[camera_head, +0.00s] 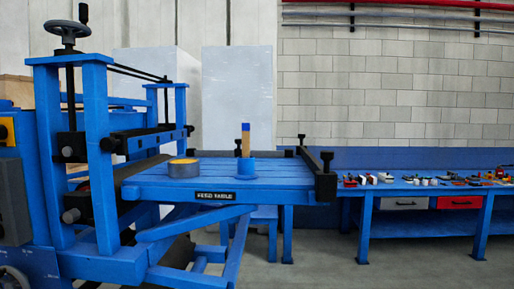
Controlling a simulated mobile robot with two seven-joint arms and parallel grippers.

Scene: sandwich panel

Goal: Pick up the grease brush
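What looks like the grease brush (246,142) stands upright on the blue feed table (285,180). It is tan with a dark blue upper end. Its lower end is hidden in a small blue cup-like holder (246,168). A low round tin (183,169), dark grey with a yellowish top, sits to the left of it on the same table. Neither of my grippers shows in the head view.
A blue machine frame with a handwheel (67,31) stands left of the feed table. Black rails and posts (326,178) edge the table's right side. A blue workbench (400,188) with several small items runs along the right wall. Grey floor (400,270) is open at the front right.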

